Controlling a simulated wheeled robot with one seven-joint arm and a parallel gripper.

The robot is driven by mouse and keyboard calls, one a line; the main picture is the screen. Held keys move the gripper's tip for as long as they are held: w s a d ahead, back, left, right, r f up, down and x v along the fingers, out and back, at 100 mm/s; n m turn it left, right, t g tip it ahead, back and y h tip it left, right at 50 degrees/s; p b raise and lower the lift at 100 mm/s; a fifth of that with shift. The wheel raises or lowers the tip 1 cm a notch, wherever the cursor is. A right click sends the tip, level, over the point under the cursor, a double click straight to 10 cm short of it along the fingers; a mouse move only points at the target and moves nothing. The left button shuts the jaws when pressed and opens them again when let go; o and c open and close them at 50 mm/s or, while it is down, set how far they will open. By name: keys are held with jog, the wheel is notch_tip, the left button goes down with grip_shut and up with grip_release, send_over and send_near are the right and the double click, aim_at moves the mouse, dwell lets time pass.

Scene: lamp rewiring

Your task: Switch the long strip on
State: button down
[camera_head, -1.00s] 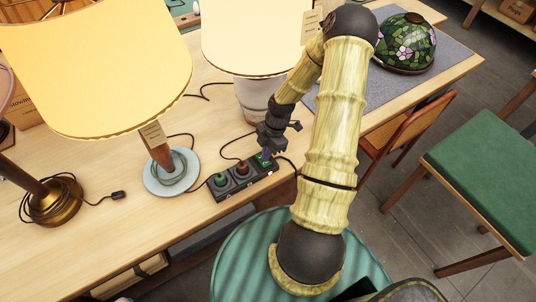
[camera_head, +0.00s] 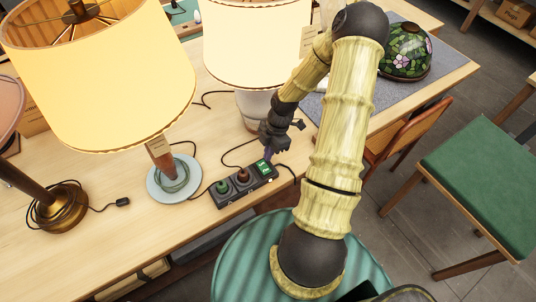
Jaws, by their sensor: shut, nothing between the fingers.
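The long strip (camera_head: 232,194) is a dark power strip near the table's front edge. A green plug (camera_head: 222,187) and a reddish-brown plug (camera_head: 242,176) sit in it. A bright green square switch (camera_head: 264,168) is at its right end. My gripper (camera_head: 268,153) is shut and empty, pointing down just above and behind the switch. I cannot tell whether its tips touch the switch. The two large lamps, one with a yellow shade (camera_head: 105,75) and one with a cream shade (camera_head: 250,45), both look bright.
A brass lamp base (camera_head: 60,207) with a loose cord plug (camera_head: 123,202) stands at the left. A stained-glass shade (camera_head: 405,52) rests on a grey mat at the back right. Green-seated chairs stand by the table. The front left tabletop is fairly clear.

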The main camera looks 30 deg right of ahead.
notch_tip(320, 180, up, 8)
jog(key=s+d+b, duration=0.1)
jog(key=d, duration=0.1)
jog(key=shift+s+d, duration=0.2)
jog(key=shift+s, duration=0.15)
jog(key=shift+a, duration=0.1)
jog(key=s+a+r+m+t+h, duration=0.1)
jog(key=s+a+r+m, duration=0.2)
jog(key=a+r+m, duration=0.2)
jog(key=s+a+r+m+t+h, duration=0.2)
jog(key=a+r+m, duration=0.4)
jog(key=a+m, duration=0.3)
jog(key=s+m, duration=0.1)
jog(key=m, duration=0.3)
jog(key=shift+a+m+b, duration=0.3)
jog(key=shift+b, duration=0.05)
dwell(0.7)
